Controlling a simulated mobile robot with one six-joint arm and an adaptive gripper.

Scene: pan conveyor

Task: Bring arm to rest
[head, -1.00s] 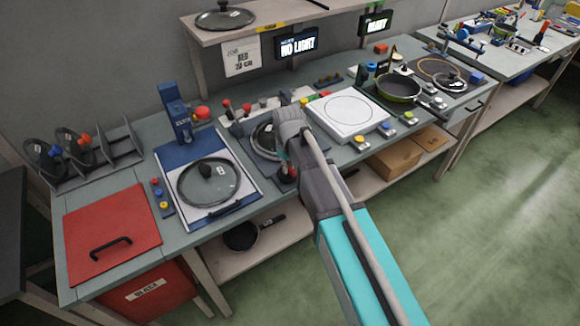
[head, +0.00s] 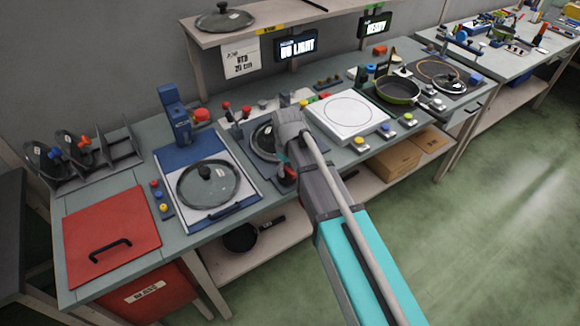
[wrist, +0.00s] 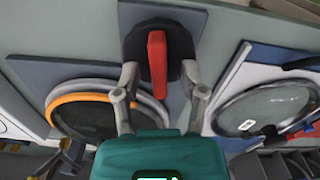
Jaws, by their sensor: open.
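My gripper (wrist: 160,74) is open in the wrist view, with one finger on each side of a red lever (wrist: 157,62) on a black round base. I see no firm grip on the lever, and cannot tell whether either finger touches it. In the head view my arm reaches over the middle of the bench and hides most of the gripper. A bit of red (head: 290,172) shows beside my wrist there.
A glass lid (head: 208,184) lies on the blue-edged station to the left, and also shows in the wrist view (wrist: 265,107). A white hotplate (head: 347,115) and a green pan (head: 398,89) stand to the right. A shelf (head: 265,22) overhangs the bench back.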

